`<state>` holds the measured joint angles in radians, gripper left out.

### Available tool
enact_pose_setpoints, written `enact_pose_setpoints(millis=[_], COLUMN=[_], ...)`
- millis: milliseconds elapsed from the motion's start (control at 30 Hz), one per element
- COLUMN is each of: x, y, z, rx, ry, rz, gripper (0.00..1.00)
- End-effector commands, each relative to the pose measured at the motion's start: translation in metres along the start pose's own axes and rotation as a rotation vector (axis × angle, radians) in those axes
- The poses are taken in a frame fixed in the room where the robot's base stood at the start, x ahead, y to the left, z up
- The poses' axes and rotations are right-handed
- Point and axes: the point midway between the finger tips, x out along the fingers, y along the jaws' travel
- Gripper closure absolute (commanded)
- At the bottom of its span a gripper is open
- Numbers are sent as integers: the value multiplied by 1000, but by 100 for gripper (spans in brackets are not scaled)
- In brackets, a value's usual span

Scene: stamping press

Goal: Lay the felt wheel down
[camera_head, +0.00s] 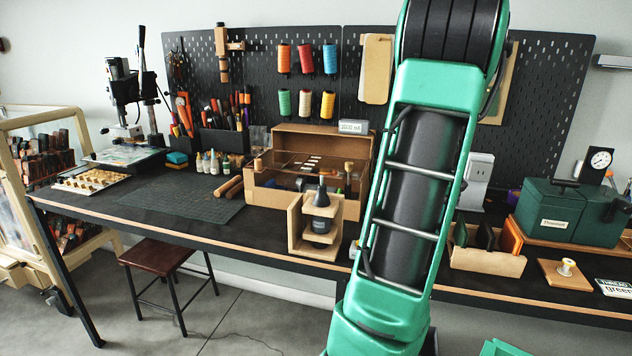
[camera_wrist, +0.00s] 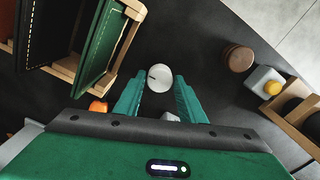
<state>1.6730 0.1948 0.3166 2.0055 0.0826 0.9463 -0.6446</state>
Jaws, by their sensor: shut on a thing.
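My gripper (camera_wrist: 161,80) shows in the wrist view with its two teal fingers closed on a small white round piece with a dark mark near its middle, which looks like the felt wheel (camera_wrist: 160,75). The piece sits between the fingertips, above the dark bench top (camera_wrist: 205,55). I cannot tell how far it is above the surface or whether it touches. In the head view my green arm stands in front of the bench, and neither my gripper nor the wheel can be made out there.
A wooden rack with upright dark and green panels (camera_wrist: 103,45) stands close left of my fingers. At right are a brown round block (camera_wrist: 238,58), a white box with a yellow top (camera_wrist: 264,82) and a wooden holder (camera_wrist: 290,117).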

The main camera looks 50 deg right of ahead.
Motion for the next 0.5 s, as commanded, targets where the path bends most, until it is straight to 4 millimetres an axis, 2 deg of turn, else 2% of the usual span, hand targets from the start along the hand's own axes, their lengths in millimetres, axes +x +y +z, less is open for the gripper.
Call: enact_pose_setpoints(millis=[33,100,367,500], x=[0,0,0,-7], y=[0,0,0,0], z=[0,0,0,-1], rx=[0,0,0,-1], ry=[0,0,0,1], rz=[0,0,0,1], gripper=[57,42,42,42])
